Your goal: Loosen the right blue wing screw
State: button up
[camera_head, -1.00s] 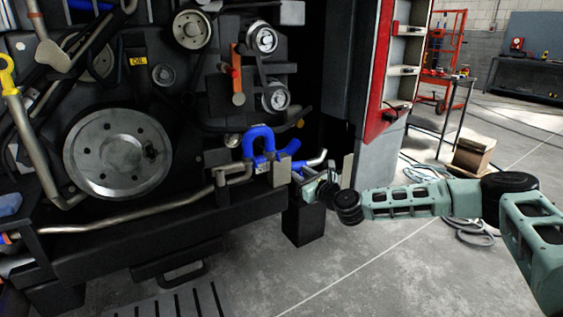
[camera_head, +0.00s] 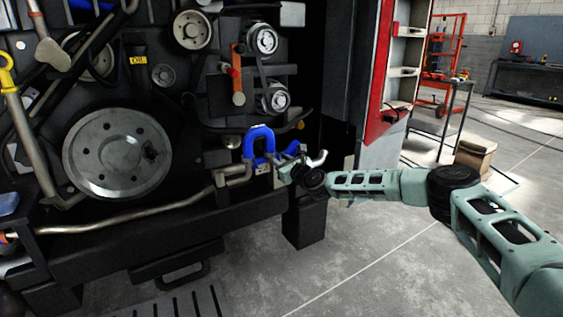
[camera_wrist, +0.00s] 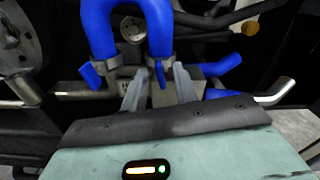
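A blue U-shaped hose (camera_head: 259,136) rises at the front of the engine, and it fills the top of the wrist view (camera_wrist: 98,28). Grey clamps sit at its two lower ends. The right blue wing screw (camera_wrist: 160,74) shows as a small upright blue tab below the hose's right end. Another blue tab (camera_wrist: 91,76) shows below the left end. My gripper (camera_wrist: 159,80) is open, its two grey fingers on either side of the right tab. I see gaps at both sides; contact is not clear. In the head view my gripper (camera_head: 285,167) is beside the hose's right leg.
More blue pieces (camera_wrist: 223,65) and a bent metal pipe (camera_wrist: 275,92) lie right of my fingers. A long metal pipe (camera_head: 130,224) runs along the engine's lower edge. A black block (camera_head: 305,220) stands below my wrist.

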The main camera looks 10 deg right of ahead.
grip_shut()
